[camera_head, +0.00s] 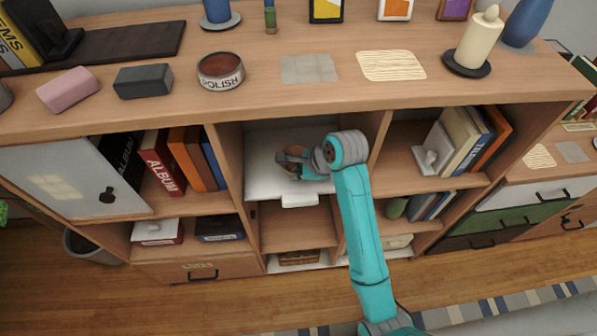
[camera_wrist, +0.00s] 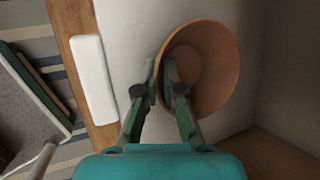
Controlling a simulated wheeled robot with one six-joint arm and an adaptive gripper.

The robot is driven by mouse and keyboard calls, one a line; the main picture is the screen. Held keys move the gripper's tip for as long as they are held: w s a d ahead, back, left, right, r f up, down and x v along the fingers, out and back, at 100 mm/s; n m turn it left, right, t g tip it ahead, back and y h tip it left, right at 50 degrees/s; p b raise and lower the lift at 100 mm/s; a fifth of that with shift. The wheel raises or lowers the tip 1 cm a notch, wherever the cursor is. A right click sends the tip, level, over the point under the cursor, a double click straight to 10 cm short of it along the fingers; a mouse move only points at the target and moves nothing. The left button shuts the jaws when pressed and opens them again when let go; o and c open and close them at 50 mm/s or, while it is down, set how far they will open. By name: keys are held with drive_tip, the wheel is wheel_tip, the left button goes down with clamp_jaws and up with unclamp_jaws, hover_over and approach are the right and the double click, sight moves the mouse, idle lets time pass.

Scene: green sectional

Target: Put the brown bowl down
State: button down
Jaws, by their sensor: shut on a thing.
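The brown bowl (camera_wrist: 222,65) fills the upper middle of the wrist view, with its opening toward the camera. My gripper (camera_wrist: 168,75) is shut on its rim at the left side, one finger inside the bowl and one outside. In the head view my gripper (camera_head: 288,162) is inside the upper middle compartment, and the bowl (camera_head: 296,149) shows only partly behind it. A white surface (camera_head: 262,175) lies under and around the bowl. I cannot tell whether the bowl touches it.
Wooden dividers (camera_head: 229,160) bound the compartment on both sides. A white block (camera_head: 300,200) sits at its front edge. Books (camera_head: 180,160) stand in the left compartment, and more books (camera_head: 465,135) in the right one. The cabinet top (camera_head: 270,105) above carries several objects.

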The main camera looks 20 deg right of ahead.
drive_tip(key=shift+f, duration=0.1)
drive_tip(key=c, duration=1.3)
unclamp_jaws()
drive_tip(key=v, duration=0.7)
drive_tip(key=shift+s+r, duration=0.2)
drive_tip(key=shift+r, duration=0.15)
